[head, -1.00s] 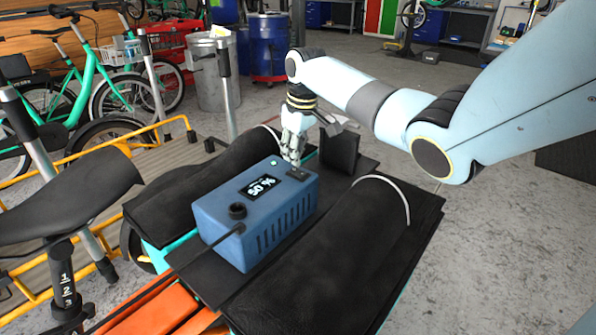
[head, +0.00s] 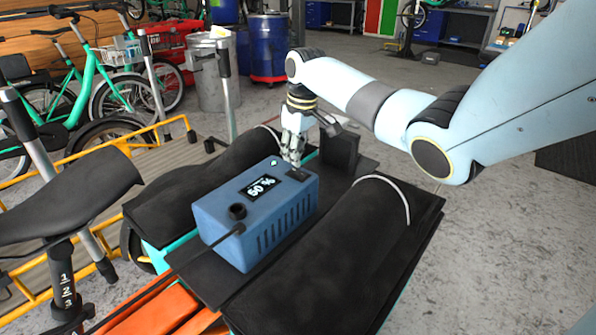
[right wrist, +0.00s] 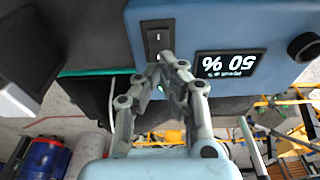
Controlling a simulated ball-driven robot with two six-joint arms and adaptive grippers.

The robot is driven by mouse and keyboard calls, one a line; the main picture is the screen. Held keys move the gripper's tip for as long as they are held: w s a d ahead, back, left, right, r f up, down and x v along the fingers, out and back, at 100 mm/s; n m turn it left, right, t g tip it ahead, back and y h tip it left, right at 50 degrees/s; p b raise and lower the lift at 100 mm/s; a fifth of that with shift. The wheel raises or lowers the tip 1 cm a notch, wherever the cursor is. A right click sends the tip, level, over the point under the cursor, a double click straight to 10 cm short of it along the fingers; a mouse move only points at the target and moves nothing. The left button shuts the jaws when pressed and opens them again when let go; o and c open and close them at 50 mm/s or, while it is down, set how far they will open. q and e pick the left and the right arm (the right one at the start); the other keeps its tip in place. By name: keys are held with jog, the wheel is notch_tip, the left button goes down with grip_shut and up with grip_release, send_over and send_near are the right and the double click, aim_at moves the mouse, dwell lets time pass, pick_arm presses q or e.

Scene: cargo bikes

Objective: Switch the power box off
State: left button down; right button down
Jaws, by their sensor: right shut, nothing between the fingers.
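The blue power box (head: 258,215) sits on a black panel between two dark padded rolls. Its lit display (head: 260,188) reads 50 %. A black rocker switch (head: 298,174) is at its far right top corner and also shows in the right wrist view (right wrist: 158,35). A small green light (right wrist: 160,88) glows between my fingers in that view. My right gripper (right wrist: 167,58) is shut and empty, pointing down. Its fingertips are at one end of the switch and cover part of it; I cannot tell whether they touch. My left gripper is not in view.
A black upright block (head: 340,152) stands just right of my right gripper. A black knob (head: 237,211) and a cable are at the box's near end. A bike saddle (head: 75,195) is at the left. Open floor lies to the right.

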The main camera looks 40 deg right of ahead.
aim_at(295, 170)
jog(key=shift+f+b, duration=0.45)
jog(key=shift+f, duration=0.7)
dwell(0.4)
jog(key=shift+r, duration=0.1)
notch_tip(295, 170, up, 7)
jog(key=p, duration=0.7)
jog(key=shift+p, duration=0.35)
